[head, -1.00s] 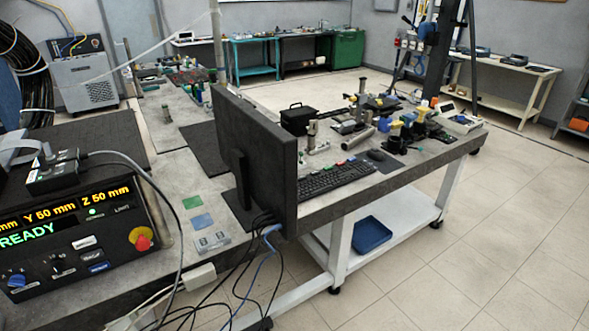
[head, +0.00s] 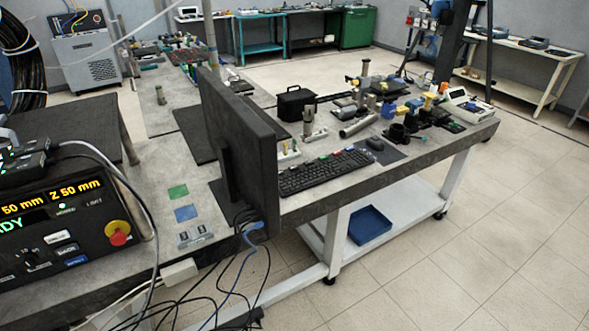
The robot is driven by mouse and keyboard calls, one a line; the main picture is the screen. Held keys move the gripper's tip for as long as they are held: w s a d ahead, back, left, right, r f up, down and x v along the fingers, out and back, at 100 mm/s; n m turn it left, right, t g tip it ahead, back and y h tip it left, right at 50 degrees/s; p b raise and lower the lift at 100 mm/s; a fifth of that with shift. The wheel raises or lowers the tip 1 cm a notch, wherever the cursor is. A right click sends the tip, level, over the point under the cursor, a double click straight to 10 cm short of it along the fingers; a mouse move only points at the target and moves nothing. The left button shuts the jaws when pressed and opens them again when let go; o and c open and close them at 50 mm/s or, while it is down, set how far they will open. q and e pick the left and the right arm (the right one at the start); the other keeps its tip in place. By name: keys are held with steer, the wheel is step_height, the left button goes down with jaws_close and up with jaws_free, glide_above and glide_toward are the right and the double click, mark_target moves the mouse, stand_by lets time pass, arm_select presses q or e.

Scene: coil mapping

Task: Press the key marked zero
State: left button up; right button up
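The black control box (head: 30,222) stands at the lower left, cut off by the left edge of the head view. Its display shows yellow text with "50 mm" and "Z 50 mm", and green letters "DY" below. Its face has a white key (head: 58,236), a dark key (head: 67,249) and a blue key (head: 77,261), stacked on a slant. Their labels are too small to read surely, so I cannot tell which is marked zero. A red stop knob on a yellow base (head: 118,233) is to their right. Neither of my grippers is in view.
A dark monitor (head: 240,150) stands right of the box, with a keyboard (head: 322,172) beyond it. Green and blue cards (head: 186,213) lie on the bench between. Cables (head: 150,240) hang around the box's right side. The tiled floor (head: 480,240) at right is clear.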

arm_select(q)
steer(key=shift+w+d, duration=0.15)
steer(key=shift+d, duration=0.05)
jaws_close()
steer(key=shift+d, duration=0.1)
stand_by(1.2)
